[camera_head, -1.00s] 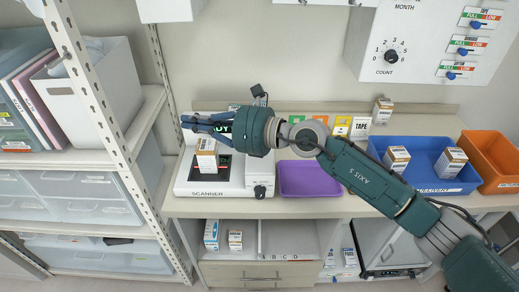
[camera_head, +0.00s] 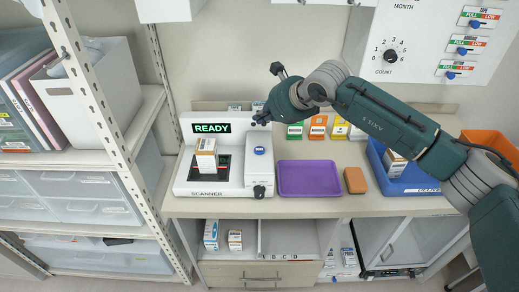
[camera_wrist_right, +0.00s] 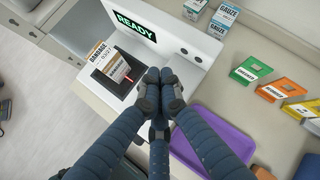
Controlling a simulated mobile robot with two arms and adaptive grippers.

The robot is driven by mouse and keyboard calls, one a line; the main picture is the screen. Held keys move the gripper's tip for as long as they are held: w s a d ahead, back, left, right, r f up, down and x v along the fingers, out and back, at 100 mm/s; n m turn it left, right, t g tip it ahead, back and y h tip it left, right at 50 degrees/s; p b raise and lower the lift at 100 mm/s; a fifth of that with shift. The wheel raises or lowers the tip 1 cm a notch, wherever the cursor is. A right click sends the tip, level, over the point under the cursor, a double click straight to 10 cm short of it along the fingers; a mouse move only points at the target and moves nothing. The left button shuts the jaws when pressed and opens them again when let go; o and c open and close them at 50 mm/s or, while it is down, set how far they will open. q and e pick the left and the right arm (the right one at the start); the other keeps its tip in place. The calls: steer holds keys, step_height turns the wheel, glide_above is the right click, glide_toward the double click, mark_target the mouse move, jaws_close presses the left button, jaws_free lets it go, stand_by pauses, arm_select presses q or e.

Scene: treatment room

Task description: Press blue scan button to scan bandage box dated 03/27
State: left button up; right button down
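The white scanner (camera_head: 211,186) stands on the counter with its green READY display (camera_head: 212,128) lit. The blue scan button (camera_head: 259,150) is on the scanner's right part. My right gripper (camera_head: 262,119) is above and behind the button, apart from it in the head view. In the wrist view its fingertips (camera_wrist_right: 159,78) are together and empty, hiding the button. My left gripper is not in view.
A purple tray (camera_head: 310,180) lies right of the scanner, beside an orange-brown block (camera_head: 355,180). The blue delivery bin (camera_head: 422,188) is partly behind my right arm. Colored card holders (camera_head: 318,127) stand at the back. A shelf rack (camera_head: 120,150) is left.

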glide_above(261, 150)
step_height(261, 150, down, 6)
steer(key=shift+f+b, duration=0.1)
steer(key=shift+b, duration=0.35)
steer(key=shift+f+b, duration=0.75)
steer(key=shift+b, duration=0.1)
steer(key=shift+f+b, duration=0.5)
steer(key=shift+s+r, duration=0.1)
steer(key=shift+f+b, duration=0.45)
steer(key=shift+b, duration=0.25)
